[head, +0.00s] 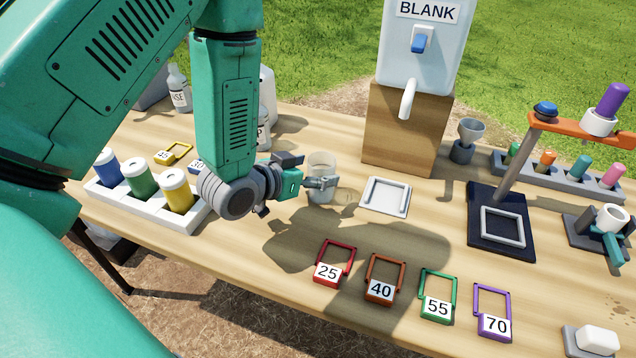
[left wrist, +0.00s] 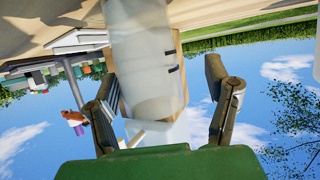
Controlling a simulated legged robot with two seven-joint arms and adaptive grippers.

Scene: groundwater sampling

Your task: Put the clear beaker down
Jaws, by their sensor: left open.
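The clear beaker (head: 321,176) stands upright on the wooden table, left of the white square holder, in the head view. My left gripper (head: 318,182) is at the beaker's near left side, with its fingers level with the beaker's lower half. In the left wrist view the beaker (left wrist: 148,70) fills the middle, between the spread fingers of my left gripper (left wrist: 165,105). Gaps show between the fingers and the beaker's wall, so the gripper is open. My right gripper is not in view.
A white dispenser marked BLANK (head: 425,45) stands on a wooden block (head: 400,130) behind. A white square holder (head: 386,197) lies right of the beaker. Numbered frames (head: 380,290) line the front edge. A rack of colored bottles (head: 150,205) is at left. A stand (head: 500,225) is at right.

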